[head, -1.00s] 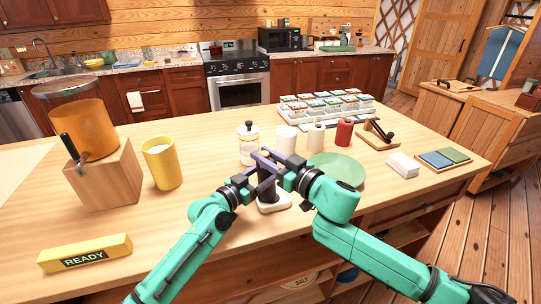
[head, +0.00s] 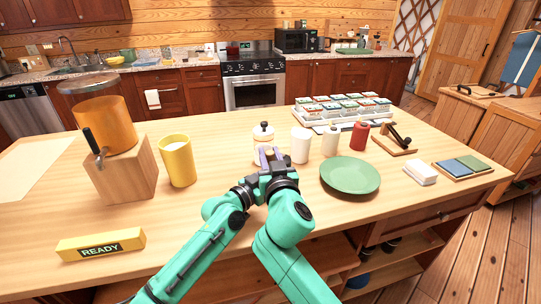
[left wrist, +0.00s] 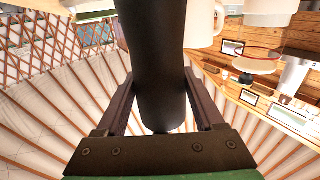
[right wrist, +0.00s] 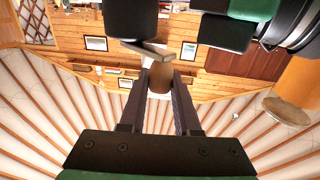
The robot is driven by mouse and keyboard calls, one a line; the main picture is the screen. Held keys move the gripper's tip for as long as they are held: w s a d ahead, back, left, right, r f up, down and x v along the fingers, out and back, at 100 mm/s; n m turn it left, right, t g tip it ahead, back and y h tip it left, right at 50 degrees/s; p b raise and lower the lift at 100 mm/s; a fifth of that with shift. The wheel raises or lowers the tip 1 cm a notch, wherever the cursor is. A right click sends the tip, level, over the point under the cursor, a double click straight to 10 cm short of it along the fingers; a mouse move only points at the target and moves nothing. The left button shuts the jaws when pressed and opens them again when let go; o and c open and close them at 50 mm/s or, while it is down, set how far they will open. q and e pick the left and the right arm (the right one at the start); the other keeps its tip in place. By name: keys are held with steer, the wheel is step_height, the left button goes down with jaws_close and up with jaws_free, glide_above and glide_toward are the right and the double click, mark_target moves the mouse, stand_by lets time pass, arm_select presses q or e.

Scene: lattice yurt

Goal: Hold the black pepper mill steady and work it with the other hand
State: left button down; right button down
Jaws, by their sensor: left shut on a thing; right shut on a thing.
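The black pepper mill (left wrist: 160,60) stands between the fingers of my left gripper (left wrist: 162,100), which is shut around its body. In the right wrist view the mill's dark top (right wrist: 130,20) shows with a grey crank bar (right wrist: 145,48) on it. A brownish knob (right wrist: 160,80) sits at the bar's end. My right gripper (head: 269,153) is shut on this knob; its fingers also show in the right wrist view (right wrist: 160,92). In the head view my arms and grippers hide the mill and its foot.
A green plate (head: 350,175) lies right of my grippers. A white cup (head: 301,145), a lidded jar (head: 263,131) and a red bottle (head: 360,136) stand behind. A yellow cup (head: 177,161), a wooden block (head: 125,178) and a READY sign (head: 100,245) are left, with clear tabletop between.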

steer(key=shift+d, duration=0.1)
steer(key=c, duration=0.6)
jaws_free()
steer(key=v, duration=1.2)
steer(key=shift+s+r, duration=0.1)
